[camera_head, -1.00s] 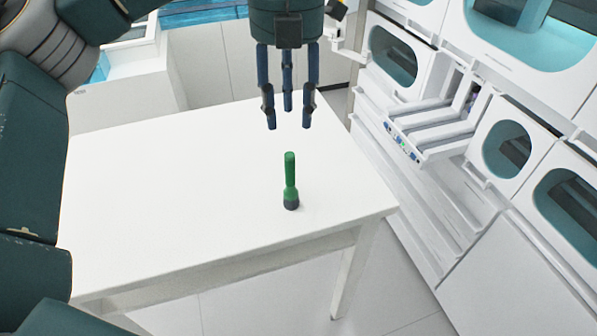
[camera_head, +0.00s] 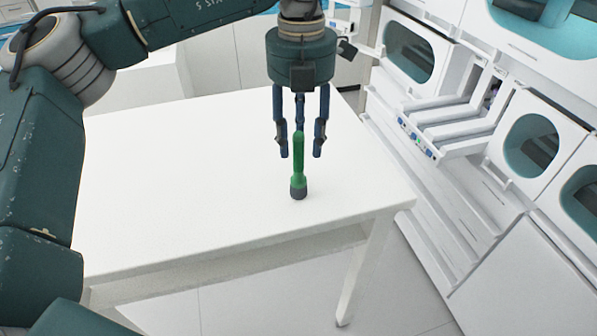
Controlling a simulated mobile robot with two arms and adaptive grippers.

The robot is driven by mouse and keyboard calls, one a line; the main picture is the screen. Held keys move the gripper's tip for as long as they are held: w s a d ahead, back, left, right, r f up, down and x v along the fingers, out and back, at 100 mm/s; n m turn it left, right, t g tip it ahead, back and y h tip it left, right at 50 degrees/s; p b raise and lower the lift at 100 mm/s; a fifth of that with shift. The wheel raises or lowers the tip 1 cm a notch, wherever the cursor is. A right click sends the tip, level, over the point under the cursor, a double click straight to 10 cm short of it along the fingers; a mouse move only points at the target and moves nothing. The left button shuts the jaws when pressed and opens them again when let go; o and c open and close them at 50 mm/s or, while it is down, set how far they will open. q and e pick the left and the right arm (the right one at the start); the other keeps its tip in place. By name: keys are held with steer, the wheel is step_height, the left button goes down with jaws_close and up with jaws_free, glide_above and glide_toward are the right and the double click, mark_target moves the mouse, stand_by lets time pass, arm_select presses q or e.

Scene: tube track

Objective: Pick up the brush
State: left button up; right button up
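The brush (camera_head: 298,174) stands upright on the white table (camera_head: 180,180), near its right front part. It has a green handle on top and a dark grey end on the table. My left gripper (camera_head: 301,154) points down over the brush, with its blue fingers open. The upper part of the handle is between the fingers, with a gap visible on either side. The fingers do not appear to touch it. My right gripper is not in view.
White cabinets with teal windows (camera_head: 531,145) and a tray rack (camera_head: 450,120) stand to the right, beyond a floor gap. The table is otherwise bare, with free room left of the brush. Its front edge (camera_head: 260,240) lies close to the brush.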

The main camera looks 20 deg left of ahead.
mark_target(298, 163)
arm_select(q)
steer(key=shift+f, duration=0.7)
steer(key=f+p, duration=0.1)
steer(key=f, duration=0.3)
steer(key=shift+s+a+f+p, duration=0.15)
steer(key=shift+a+p, duration=0.05)
steer(key=shift+p, duration=0.2)
steer(key=shift+f, duration=0.35)
jaws_close()
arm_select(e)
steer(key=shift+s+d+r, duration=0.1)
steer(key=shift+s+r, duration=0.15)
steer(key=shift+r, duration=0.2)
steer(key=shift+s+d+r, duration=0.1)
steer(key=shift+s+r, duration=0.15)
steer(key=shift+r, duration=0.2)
